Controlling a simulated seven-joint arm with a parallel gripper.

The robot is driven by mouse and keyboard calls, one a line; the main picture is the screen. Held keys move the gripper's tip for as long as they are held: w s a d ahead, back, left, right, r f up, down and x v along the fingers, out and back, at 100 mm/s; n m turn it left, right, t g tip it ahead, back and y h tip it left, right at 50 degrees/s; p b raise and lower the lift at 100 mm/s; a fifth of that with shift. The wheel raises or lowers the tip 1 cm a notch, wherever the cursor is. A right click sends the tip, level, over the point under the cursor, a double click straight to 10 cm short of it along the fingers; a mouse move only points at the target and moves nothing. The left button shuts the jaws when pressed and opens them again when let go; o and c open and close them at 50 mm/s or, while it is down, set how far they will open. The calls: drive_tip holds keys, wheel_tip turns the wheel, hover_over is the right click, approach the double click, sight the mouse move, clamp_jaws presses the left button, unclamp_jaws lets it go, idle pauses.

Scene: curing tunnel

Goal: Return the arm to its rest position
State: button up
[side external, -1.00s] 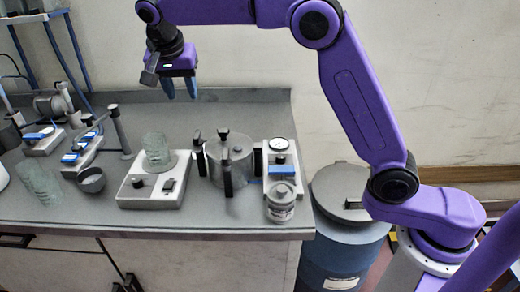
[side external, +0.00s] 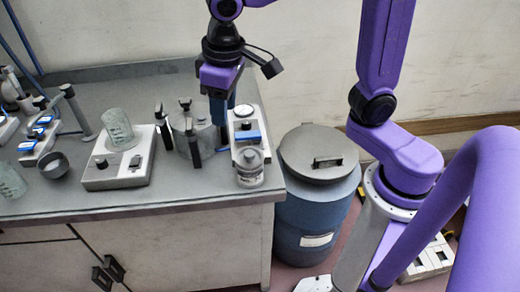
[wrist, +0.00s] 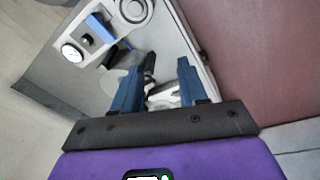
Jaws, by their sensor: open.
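My gripper (side external: 219,112) points down over the right part of the grey bench, in front of or above the lidded metal pot (side external: 192,136). Its blue fingers partly hide the pot in the side view. In the wrist view my gripper (wrist: 158,78) has its two blue fingers apart, with nothing held between them. The arm is bent, with its purple forearm above the bench and its base on the right, beyond the barrel.
The gauge unit with a blue block (side external: 246,137) and a small jar (side external: 249,168) stand close to my gripper. A white hotplate (side external: 101,172) bears a glass beaker (side external: 118,130). A lidded blue barrel (side external: 315,215) stands beyond the bench's right edge.

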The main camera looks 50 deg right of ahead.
drive_tip(key=s+d+f+n, duration=0.2)
drive_tip(key=s+d, duration=0.1)
drive_tip(key=s, duration=0.3)
drive_tip(key=s+d+f+n+g, duration=0.1)
drive_tip(key=s+d+f+n, duration=0.1)
drive_tip(key=s, duration=0.4)
drive_tip(key=s+d+f+n, duration=0.2)
drive_tip(key=s+d+n, duration=0.2)
drive_tip(key=s+d, duration=0.2)
drive_tip(key=shift+s+f+y, duration=0.15)
drive_tip(key=shift+y, duration=0.25)
